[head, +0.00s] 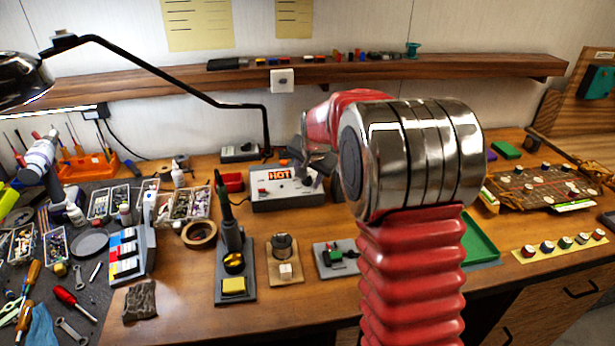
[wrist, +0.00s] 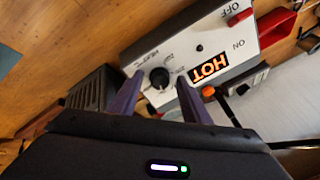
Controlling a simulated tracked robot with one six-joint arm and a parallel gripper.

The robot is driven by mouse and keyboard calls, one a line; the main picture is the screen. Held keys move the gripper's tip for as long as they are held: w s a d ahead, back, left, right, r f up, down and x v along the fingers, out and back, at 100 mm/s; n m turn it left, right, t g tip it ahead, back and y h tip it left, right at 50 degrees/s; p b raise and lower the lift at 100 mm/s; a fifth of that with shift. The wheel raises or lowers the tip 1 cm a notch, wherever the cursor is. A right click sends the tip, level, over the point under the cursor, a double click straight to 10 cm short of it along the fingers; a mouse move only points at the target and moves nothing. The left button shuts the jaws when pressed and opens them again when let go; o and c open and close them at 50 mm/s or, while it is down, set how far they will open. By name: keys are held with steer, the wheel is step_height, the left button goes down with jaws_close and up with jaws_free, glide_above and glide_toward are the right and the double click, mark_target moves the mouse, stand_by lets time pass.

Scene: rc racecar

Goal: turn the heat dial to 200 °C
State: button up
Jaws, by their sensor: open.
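The soldering station is a pale box (head: 285,199) on the bench in the head view, with an orange HOT sign. In the wrist view, its white front panel (wrist: 193,38) is tilted and shows the HOT sign (wrist: 209,67), a red switch (wrist: 240,17) beside OFF and ON, and the round black heat dial (wrist: 159,77). Small scale marks surround the dial; its setting is too small to read surely. My gripper (wrist: 158,79) is open, its two purple fingers on either side of the dial. I cannot tell whether they touch it. In the head view my arm hides the dial.
A soldering iron stand (head: 233,262) and a brass-wool holder stand in front of the station. A green tray (head: 480,240) lies right of my arm. A lamp arm reaches down behind the station.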

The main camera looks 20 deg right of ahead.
steer(key=shift+c, duration=0.6)
steer(key=c, duration=0.9)
steer(key=shift+w+a, duration=0.1)
